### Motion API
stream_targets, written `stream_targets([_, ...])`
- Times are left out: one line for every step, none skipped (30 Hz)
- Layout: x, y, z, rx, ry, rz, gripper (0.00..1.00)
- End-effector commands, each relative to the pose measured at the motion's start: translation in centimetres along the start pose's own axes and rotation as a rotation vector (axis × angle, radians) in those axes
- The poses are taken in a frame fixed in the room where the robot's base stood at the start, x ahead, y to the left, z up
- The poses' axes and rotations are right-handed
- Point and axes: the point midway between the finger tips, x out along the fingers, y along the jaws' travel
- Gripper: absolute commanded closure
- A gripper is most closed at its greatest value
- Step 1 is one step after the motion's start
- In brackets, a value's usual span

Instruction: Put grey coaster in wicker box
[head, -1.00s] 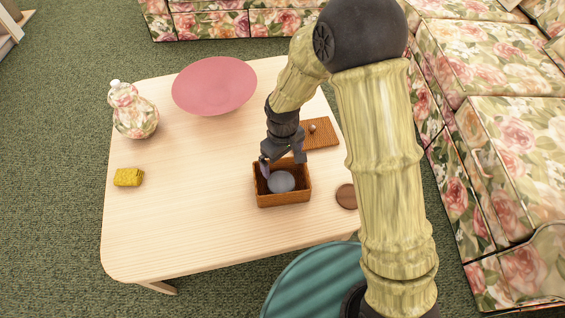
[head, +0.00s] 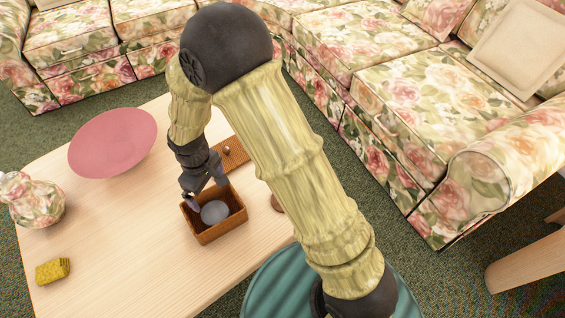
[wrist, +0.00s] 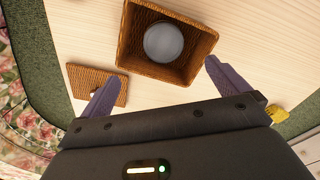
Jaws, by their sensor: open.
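The wicker box (head: 208,235) stands open on the wooden table, and it also shows in the wrist view (wrist: 196,62). The grey coaster (head: 214,212) lies inside the box, and in the wrist view the round grey coaster (wrist: 163,42) rests within its walls. My gripper (head: 206,200) is at the box's far rim, just above it. In the wrist view my gripper (wrist: 160,85) has its two fingers wide apart with nothing between them. The coaster is clear of both fingers. The wicker lid (head: 232,153) with a small knob lies on the table behind the box.
A pink bowl (head: 112,143), a floral jar (head: 36,203) and a yellow sponge (head: 52,271) stand on the left of the table. A teal round seat (head: 262,287) and floral sofas (head: 420,105) surround the table.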

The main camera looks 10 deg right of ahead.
Motion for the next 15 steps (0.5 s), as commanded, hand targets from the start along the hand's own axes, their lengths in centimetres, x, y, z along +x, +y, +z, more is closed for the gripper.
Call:
stream_targets([-0.7,0.8,0.7,0.03,0.007,0.005,0.0])
stream_targets([-1.2,1.4,1.2,0.054,0.012,0.008,0.0])
stream_targets([-2.0,2.2,2.0,0.09,0.021,0.013,0.0])
stream_targets([-2.6,3.0,2.8,0.123,0.028,0.018,0.0])
stream_targets([-3.4,3.7,3.7,0.161,0.037,0.023,0.0])
stream_targets([-4.4,4.8,5.0,0.217,0.05,0.029,0.0])
stream_targets([-5.2,5.5,6.1,0.26,0.06,0.035,0.0])
stream_targets([-5.9,6.2,7.3,0.305,0.069,0.041,0.0])
stream_targets([-6.8,7.0,8.9,0.366,0.082,0.048,0.0])
stream_targets([-7.5,7.6,10.2,0.411,0.092,0.053,0.0])
stream_targets([-8.1,8.1,11.4,0.456,0.103,0.058,0.0])
stream_targets([-9.0,8.6,13.0,0.517,0.117,0.066,0.0])
stream_targets([-9.5,8.9,14.3,0.562,0.127,0.071,0.0])
stream_targets([-10.1,9.2,15.6,0.607,0.137,0.076,0.0])
stream_targets([-10.7,9.4,17.2,0.668,0.151,0.082,0.0])
